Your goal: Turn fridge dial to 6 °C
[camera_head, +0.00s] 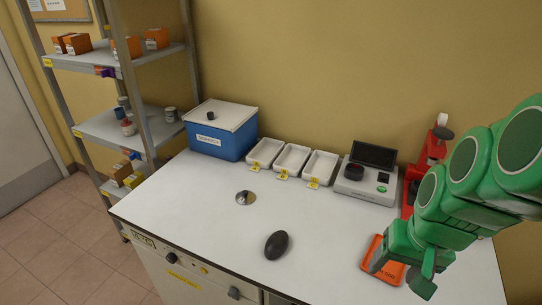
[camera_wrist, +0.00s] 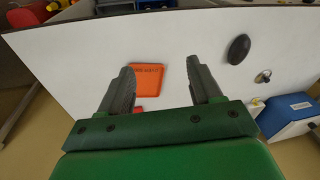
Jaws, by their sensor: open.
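The fridge front (camera_head: 205,285) is built in under the left part of the white bench. It carries a small display panel (camera_head: 143,240), a black round dial (camera_head: 171,258) and a yellow label (camera_head: 183,280). The dial's setting and the display are too small to read. My gripper (camera_head: 400,272) is open and empty at the bench's right end, above an orange tray, far to the right of the dial. In the wrist view the two fingers of my gripper (camera_wrist: 160,70) stand apart with the orange tray (camera_wrist: 147,79) beyond them. I cannot make out the dial in the wrist view.
On the bench are a blue box (camera_head: 220,143), white trays (camera_head: 292,159), a scale (camera_head: 365,187), a red device (camera_head: 412,180), a metal knobbed lid (camera_head: 245,197) and a black oval object (camera_head: 277,244). A shelf rack (camera_head: 120,120) stands left. The bench's front middle is mostly free.

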